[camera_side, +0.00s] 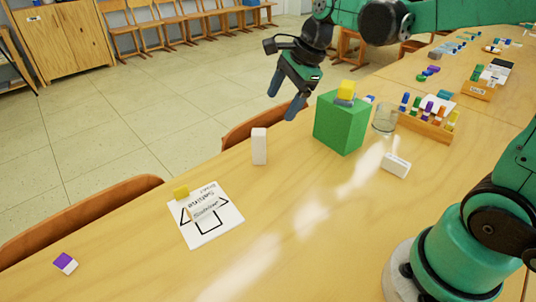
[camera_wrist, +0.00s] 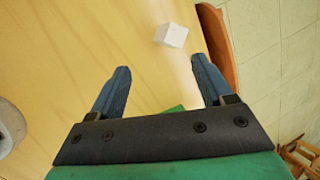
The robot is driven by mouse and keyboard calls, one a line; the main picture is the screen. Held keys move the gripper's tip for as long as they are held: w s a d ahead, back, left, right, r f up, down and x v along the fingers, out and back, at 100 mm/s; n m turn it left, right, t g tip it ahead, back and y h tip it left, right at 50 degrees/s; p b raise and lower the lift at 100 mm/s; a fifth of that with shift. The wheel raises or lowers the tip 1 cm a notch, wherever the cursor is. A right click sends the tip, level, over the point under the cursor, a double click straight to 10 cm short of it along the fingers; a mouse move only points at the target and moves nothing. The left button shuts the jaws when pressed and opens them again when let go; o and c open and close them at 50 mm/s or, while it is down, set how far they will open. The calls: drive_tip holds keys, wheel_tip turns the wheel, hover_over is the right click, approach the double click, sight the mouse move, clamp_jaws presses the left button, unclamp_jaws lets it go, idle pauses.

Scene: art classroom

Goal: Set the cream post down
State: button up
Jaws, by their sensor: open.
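The cream post (camera_side: 259,146) stands upright on the table, near the edge by the chairs. It also shows in the wrist view (camera_wrist: 172,36), beyond my fingertips. My gripper (camera_side: 284,98) is open and empty, above and to the right of the post in the side view. In the wrist view my two blue fingers (camera_wrist: 161,66) are spread apart with nothing between them. The post is apart from both fingers.
A green block (camera_side: 340,123) with a yellow block on top stands right of the post. A glass (camera_side: 385,117), a marker rack (camera_side: 425,127) and a white block (camera_side: 396,165) lie further right. A printed sheet (camera_side: 212,228) lies left. Table around the post is clear.

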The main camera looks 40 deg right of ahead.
drive_tip(key=s+a+f+n+t+h, duration=0.2)
drive_tip(key=s+n, duration=0.7)
drive_tip(key=n, duration=1.1)
drive_tip(key=shift+a+t, duration=0.5)
drive_tip(key=shift+t, duration=0.2)
